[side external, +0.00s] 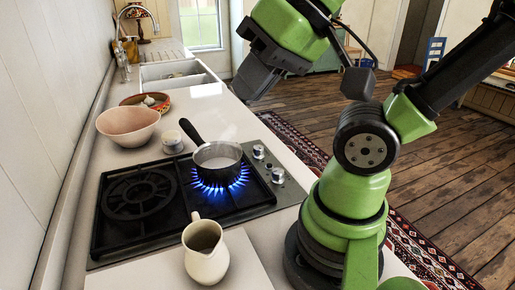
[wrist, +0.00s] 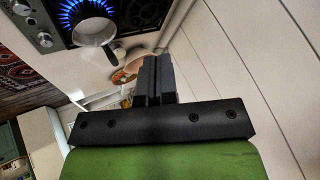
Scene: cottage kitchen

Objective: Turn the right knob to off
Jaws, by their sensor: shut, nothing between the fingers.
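Two silver knobs sit on the steel strip at the hob's edge, the farther one (side external: 259,152) and the nearer one (side external: 277,175). They also show at the upper left of the wrist view, one (wrist: 44,40) below the other (wrist: 20,8). Their pointer marks are too small to read. Blue flames (side external: 222,187) burn under a dark-handled saucepan (side external: 218,155) on the burner beside the knobs. My gripper (side external: 240,92) is shut and empty, raised above the counter beyond the knobs and clear of them. Its closed fingers show in the wrist view (wrist: 153,75).
A cream jug (side external: 206,252) stands near the hob's front. A pink bowl (side external: 128,123), a small jar (side external: 172,141) and a patterned bowl (side external: 146,102) stand behind it, before the sink (side external: 178,76). The unlit burner (side external: 140,195) is left of the pan. Counter beyond the knobs is clear.

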